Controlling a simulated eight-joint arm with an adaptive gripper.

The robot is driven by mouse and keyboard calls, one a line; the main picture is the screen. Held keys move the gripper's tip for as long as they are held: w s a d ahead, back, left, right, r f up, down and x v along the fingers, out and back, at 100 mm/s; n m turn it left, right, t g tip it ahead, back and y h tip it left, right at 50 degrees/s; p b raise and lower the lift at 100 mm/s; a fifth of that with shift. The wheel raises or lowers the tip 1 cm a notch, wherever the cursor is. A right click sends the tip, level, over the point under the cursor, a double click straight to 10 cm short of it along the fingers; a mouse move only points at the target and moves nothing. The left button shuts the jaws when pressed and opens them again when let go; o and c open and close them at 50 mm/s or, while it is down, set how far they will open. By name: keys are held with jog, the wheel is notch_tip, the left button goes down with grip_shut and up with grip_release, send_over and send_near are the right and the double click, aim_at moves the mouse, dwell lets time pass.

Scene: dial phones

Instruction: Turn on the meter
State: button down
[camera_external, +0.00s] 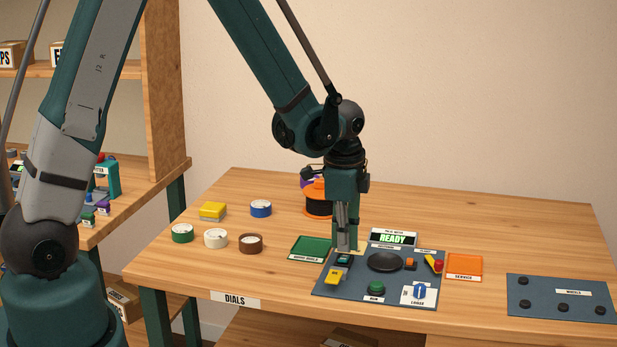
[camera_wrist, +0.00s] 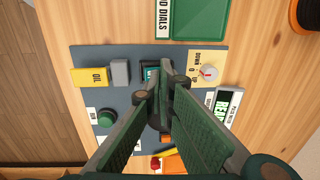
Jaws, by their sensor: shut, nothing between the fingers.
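The meter (camera_external: 393,239) stands at the back of a dark panel (camera_external: 331,288). Its screen is lit and reads READY in green. In the wrist view the meter (camera_wrist: 227,106) is right of the fingers, partly covered. My gripper (camera_external: 345,247) points down over the panel's back left part, near this plate. In the wrist view my gripper (camera_wrist: 167,80) is shut and empty, hiding part of the panel's middle. Contact cannot be told.
The panel holds a yellow oil block (camera_wrist: 90,77), a green button (camera_external: 376,288) and a black disc (camera_external: 384,262). A green tray (camera_external: 309,247) is left, an orange tray (camera_external: 464,265) right. A wheels mat (camera_external: 540,295) lies far right.

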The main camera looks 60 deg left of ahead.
notch_tip(320, 180, up, 12)
jog(key=w+a+p, duration=0.1)
jog(key=p, duration=0.1)
jog(key=shift+w+a, duration=0.3)
jog(key=shift+r, duration=0.1)
jog(key=shift+r, duration=0.1)
dwell(0.4)
jog(key=s+d+r+n+t, duration=0.35)
jog(key=s+d+r, duration=0.45)
jog(key=s+r, duration=0.55)
jog(key=s+d+r+n+t, duration=0.1)
jog(key=s+d+n, duration=0.1)
jog(key=s, duration=0.5)
jog(key=s+d+r+n+t, duration=0.2)
jog(key=s+d+n, duration=0.1)
jog(key=s, duration=0.3)
jog(key=shift+s+d+h+b, duration=0.35)
jog(key=shift+d+h+b, duration=0.05)
jog(key=shift+d+b, duration=0.1)
jog(key=shift+n, duration=0.25)
dwell(3.0)
